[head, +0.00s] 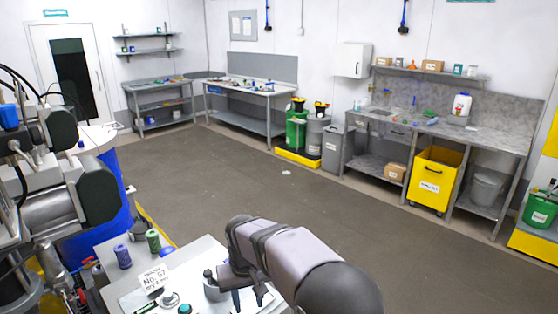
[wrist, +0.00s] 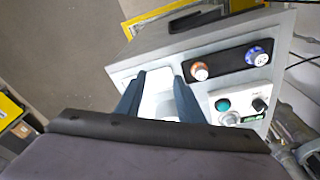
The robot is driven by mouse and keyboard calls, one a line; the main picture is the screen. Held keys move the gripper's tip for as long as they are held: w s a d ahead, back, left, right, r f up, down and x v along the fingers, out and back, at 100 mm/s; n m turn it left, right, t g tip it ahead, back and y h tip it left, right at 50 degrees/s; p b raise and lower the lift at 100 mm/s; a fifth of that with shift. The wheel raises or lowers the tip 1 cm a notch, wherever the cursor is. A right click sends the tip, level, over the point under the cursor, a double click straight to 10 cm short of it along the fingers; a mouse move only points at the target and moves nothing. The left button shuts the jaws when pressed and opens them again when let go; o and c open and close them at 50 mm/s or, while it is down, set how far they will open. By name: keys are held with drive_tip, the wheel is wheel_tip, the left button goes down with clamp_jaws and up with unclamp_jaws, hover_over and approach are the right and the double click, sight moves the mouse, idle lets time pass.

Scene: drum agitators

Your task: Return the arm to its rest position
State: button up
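My gripper (head: 238,297) hangs low over the light grey bench (head: 205,248) at the bottom of the head view. My arm (head: 290,258) reaches in from the bottom right. In the wrist view, the two dark fingers of my gripper (wrist: 159,74) are spread apart, with a white surface showing between them and nothing held. Whether the fingertips touch that surface cannot be told.
In the wrist view, a control panel with a teal button (wrist: 222,105) lies right of the fingers. Large machinery (head: 60,180) stands left; open floor (head: 270,190) lies beyond.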

drive_tip(key=s+d+f+m+g+b, duration=0.1)
drive_tip(key=s+d+f, duration=0.1)
drive_tip(key=s+d, duration=0.4)
drive_tip(key=s+d+f+m+b, duration=0.15)
drive_tip(key=s+d, duration=0.25)
drive_tip(key=d, duration=0.5)
drive_tip(key=s+d+f+b, duration=0.1)
drive_tip(key=s+d+f, duration=0.1)
drive_tip(key=s+d, duration=0.2)
drive_tip(key=s+d+f+m+b, duration=0.1)
drive_tip(key=s+d+f, duration=0.2)
drive_tip(key=s, duration=0.6)
drive_tip(key=shift+s+d+f+g, duration=0.25)
drive_tip(key=shift+s+d+g, duration=0.1)
drive_tip(key=shift+s+g, duration=0.05)
